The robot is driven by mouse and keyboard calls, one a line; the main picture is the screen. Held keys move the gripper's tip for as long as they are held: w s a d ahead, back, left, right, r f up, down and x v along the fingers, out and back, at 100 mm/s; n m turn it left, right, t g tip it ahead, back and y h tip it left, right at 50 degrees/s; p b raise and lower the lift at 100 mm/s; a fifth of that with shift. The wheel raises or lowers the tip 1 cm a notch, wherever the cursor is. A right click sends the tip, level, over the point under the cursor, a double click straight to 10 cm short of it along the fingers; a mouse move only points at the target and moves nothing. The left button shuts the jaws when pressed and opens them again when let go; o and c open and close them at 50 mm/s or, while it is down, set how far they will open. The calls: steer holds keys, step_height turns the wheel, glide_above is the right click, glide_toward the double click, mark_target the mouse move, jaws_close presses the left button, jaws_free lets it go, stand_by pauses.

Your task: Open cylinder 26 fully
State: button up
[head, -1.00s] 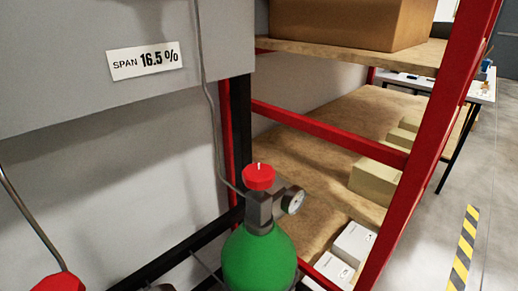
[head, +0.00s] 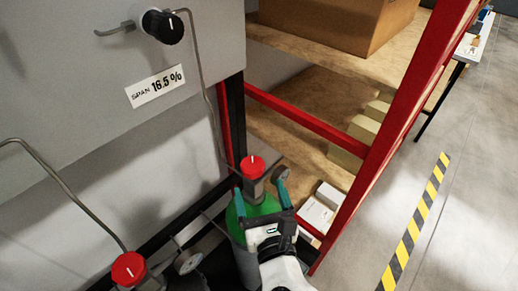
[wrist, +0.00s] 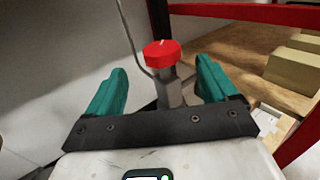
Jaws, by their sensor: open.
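A green gas cylinder (head: 262,207) stands upright, with a red valve knob (head: 254,166) on a grey valve body. A white mark line shows on top of the knob, also in the wrist view (wrist: 162,54). No number 26 is legible on any cylinder. My gripper (head: 261,192) is open, its teal fingers on either side of the valve below the knob in the head view. In the wrist view my gripper (wrist: 160,78) has the knob and valve stem between and beyond its fingers. Contact cannot be told. The gripper hides part of the cylinder.
A second red knob (head: 129,268) with a gauge (head: 188,261) is at lower left. A grey panel carries a "SPAN 16.5 %" label (head: 156,87) and a black knob (head: 163,27). A red shelf post (head: 400,120) stands close on the right. Thin tubes run to both valves.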

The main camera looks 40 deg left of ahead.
mark_target(250, 157)
steer(key=b+x, duration=0.1)
steer(key=x, duration=0.9)
steer(key=shift+w+a, duration=0.15)
steer(key=shift+w, duration=0.05)
steer(key=c, duration=1)
steer(key=shift+o, duration=0.2)
steer(key=shift+f+g+b, duration=0.15)
steer(key=shift+g+b, duration=0.15)
steer(key=shift+b, duration=0.4)
